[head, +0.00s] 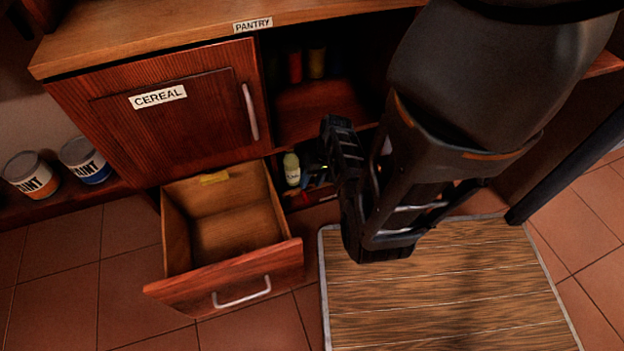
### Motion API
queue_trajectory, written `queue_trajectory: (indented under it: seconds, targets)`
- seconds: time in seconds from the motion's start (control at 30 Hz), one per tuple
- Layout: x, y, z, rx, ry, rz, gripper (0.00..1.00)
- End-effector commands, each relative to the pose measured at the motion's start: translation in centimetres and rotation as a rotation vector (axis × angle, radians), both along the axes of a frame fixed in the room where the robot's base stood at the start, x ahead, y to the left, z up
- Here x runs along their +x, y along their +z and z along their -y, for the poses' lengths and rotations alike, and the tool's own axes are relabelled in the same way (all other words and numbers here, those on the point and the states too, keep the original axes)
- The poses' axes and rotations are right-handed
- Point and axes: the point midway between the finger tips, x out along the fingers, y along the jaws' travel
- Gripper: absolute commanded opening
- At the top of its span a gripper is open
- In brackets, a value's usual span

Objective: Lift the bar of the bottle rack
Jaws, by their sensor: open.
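A small pale yellow-green bottle (292,168) stands in the low opening of the cabinet, between the open drawer and my gripper. This opening looks like the bottle rack, but most of it is dark or hidden behind my gripper and arm. I cannot clearly make out its bar. My gripper (333,172) is at the front of this opening, just right of the bottle. Its jaws are open, and nothing shows held in them. Whether it touches the rack cannot be told.
An open pantry shelf (318,108) holds a few dim items above. Paint cans (30,176) stand far left. A wooden mat (440,300) lies on the tiled floor.

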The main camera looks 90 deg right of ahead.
Motion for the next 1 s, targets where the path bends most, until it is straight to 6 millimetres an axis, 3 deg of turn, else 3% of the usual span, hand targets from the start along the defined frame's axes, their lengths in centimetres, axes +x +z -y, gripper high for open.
queue_trajectory:
  seconds: [0.2, 0.6, 1.0]
  targets:
    - [-0.1, 0.7, 0.1, 0.000, 0.001, 0.002, 0.42]
    - [-2.0, 6.4, 0.6, -0.001, 0.000, 0.000, 0.42]
    - [-2.4, 7.4, 0.7, 0.000, 0.000, 0.000, 0.42]
